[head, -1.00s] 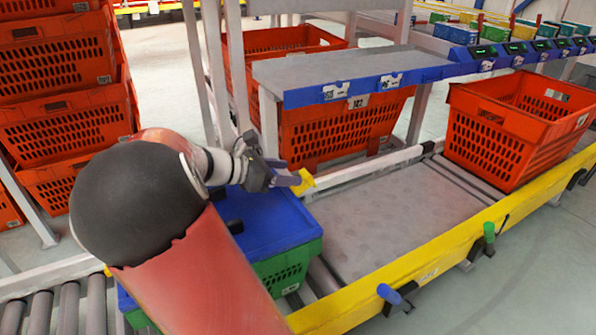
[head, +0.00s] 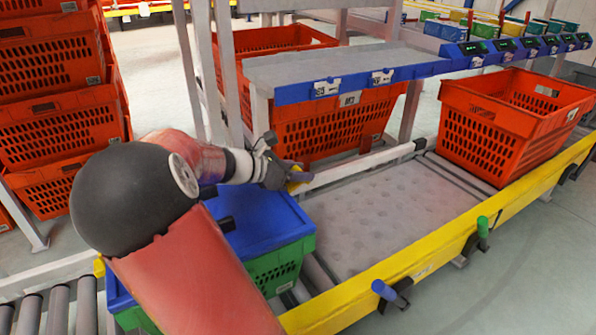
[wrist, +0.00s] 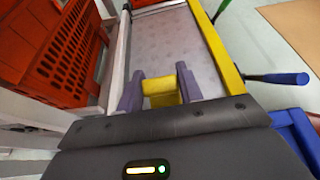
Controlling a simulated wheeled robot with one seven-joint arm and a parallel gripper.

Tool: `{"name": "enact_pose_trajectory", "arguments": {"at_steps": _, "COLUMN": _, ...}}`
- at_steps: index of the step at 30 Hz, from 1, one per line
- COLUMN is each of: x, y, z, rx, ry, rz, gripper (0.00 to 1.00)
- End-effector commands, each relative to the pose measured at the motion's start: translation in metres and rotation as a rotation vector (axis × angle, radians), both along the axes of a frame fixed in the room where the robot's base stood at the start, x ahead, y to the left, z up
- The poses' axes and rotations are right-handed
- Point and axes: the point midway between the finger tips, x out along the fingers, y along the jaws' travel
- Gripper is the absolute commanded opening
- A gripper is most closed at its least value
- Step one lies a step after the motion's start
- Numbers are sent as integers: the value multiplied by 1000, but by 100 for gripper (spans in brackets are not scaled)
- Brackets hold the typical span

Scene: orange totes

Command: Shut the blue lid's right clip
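The blue lid (head: 262,222) lies on a green tote (head: 278,268) on the conveyor, partly behind my arm. A small dark piece (head: 227,224) shows on the lid beside my arm; I cannot tell whether it is a clip. The right clip cannot be made out. My gripper (head: 297,178) is above the lid's far right corner, pointing right. In the wrist view its two purple fingers (wrist: 160,92) stand apart with a yellow block (wrist: 161,93) filling the gap between them. The yellow block also shows at the fingertips in the head view (head: 296,186).
The grey conveyor bed (head: 375,215) right of the tote is clear. An orange tote (head: 505,125) stands at its far end. A yellow rail (head: 420,262) with blue and green handles runs along the front. A grey shelf (head: 340,70) stands behind, and orange totes (head: 50,135) are stacked left.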

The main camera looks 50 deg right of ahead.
Motion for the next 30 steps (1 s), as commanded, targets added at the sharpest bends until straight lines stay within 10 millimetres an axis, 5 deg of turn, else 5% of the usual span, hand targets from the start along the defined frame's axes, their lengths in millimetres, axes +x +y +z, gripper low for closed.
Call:
{"name": "enact_pose_trajectory", "arguments": {"at_steps": 3, "x": 0, "y": 0, "z": 0, "rx": 0, "ry": 0, "rz": 0, "gripper": 13}}
{"name": "enact_pose_trajectory", "arguments": {"at_steps": 14, "x": -2, "y": -3, "z": 3, "rx": 62, "ry": -19, "rz": -2, "gripper": 13}}
{"name": "enact_pose_trajectory", "arguments": {"at_steps": 30, "x": -8, "y": -18, "z": -12, "rx": 485, "ry": -161, "rz": -9, "gripper": 13}}
